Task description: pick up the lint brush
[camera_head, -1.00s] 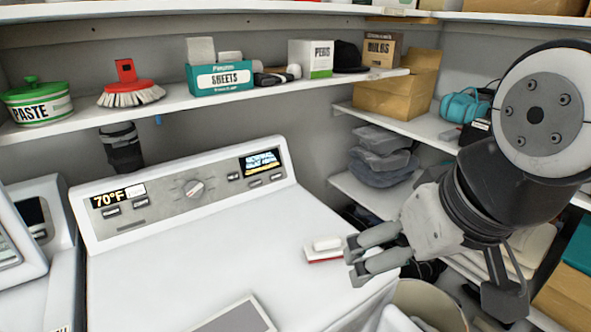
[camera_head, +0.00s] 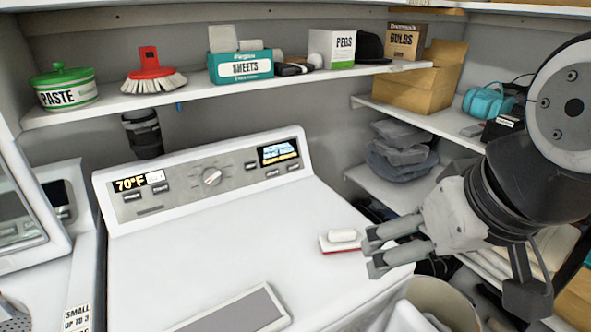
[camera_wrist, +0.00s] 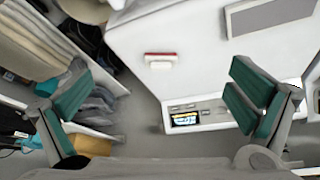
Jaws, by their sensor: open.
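The lint brush, a small block with a white upper part (camera_head: 343,236) and a red lower part, lies on the white top of the washer-like machine near its right edge. It also shows in the wrist view (camera_wrist: 160,60), above the picture's middle. My gripper (camera_head: 374,250) is just right of the brush in the head view, its two grey fingers apart and pointing left towards it. In the wrist view the open green-padded fingers (camera_wrist: 160,100) stand wide on either side of the brush, with nothing between them. The exact height gap cannot be told.
The machine's control panel (camera_head: 210,179) rises behind its flat top. A wall shelf above holds a paste tub (camera_head: 66,90), a red scrub brush (camera_head: 152,72) and boxes. A pale bin (camera_head: 445,298) stands right of the machine. The top left of the brush is mostly clear.

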